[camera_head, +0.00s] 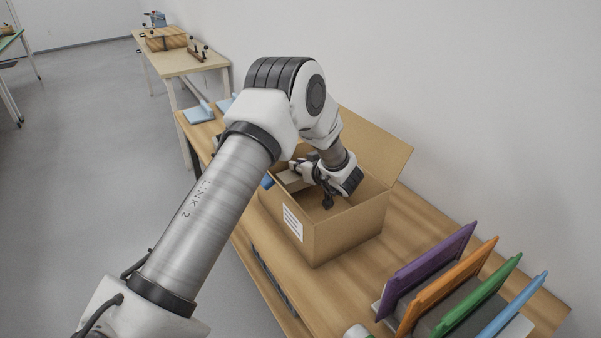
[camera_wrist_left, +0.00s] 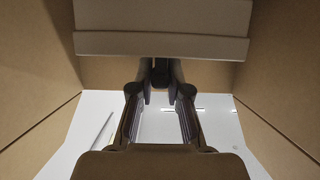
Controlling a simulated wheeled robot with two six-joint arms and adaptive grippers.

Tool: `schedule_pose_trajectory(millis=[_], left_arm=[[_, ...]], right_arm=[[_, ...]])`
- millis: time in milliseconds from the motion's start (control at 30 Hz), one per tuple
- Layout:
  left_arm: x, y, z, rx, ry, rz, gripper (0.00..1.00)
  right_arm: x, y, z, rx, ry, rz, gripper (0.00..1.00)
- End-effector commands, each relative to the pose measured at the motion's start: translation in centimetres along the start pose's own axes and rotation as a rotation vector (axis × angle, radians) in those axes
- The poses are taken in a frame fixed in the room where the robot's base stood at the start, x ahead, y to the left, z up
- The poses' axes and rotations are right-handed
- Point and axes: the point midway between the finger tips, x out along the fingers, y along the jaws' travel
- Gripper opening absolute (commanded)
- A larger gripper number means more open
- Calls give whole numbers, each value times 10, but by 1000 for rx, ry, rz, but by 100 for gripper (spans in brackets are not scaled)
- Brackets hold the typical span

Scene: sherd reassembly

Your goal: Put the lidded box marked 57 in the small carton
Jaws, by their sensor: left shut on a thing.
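The small carton (camera_head: 345,228) stands open on the wooden bench, with a white label on its side and a flap raised at the back. My left gripper (camera_head: 312,178) reaches down into its opening and is shut on a grey-beige lidded box (camera_head: 292,181). In the left wrist view the box (camera_wrist_left: 160,46) spans the top, with a lid edge across it, just beyond the fingertips (camera_wrist_left: 160,74). Brown carton walls (camera_wrist_left: 285,125) rise on both sides. No number can be read on the box. The right gripper is not in view.
A rack (camera_head: 450,290) with purple, orange, green and blue upright panels stands at the front right of the bench. A blue thing (camera_head: 267,181) shows at the carton's left edge. White surface (camera_wrist_left: 80,130) shows below the fingers. Another table (camera_head: 185,60) stands farther back.

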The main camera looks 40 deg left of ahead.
Motion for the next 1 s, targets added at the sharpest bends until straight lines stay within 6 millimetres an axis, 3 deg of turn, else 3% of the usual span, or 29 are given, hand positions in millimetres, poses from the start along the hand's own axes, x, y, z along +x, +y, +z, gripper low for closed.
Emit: schedule_pose_trajectory(millis=[100, 767, 800, 867, 1000], left_arm=[[5, 0, 12, 0, 0, 0, 0], [9, 0, 22, 0, 1, 0, 0], [9, 0, 22, 0, 0, 0, 20], [9, 0, 22, 0, 0, 0, 41], [9, 0, 22, 0, 0, 0, 41]], right_arm=[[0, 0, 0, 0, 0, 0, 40], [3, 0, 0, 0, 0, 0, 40], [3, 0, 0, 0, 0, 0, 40], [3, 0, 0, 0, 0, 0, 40], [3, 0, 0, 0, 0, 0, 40]])
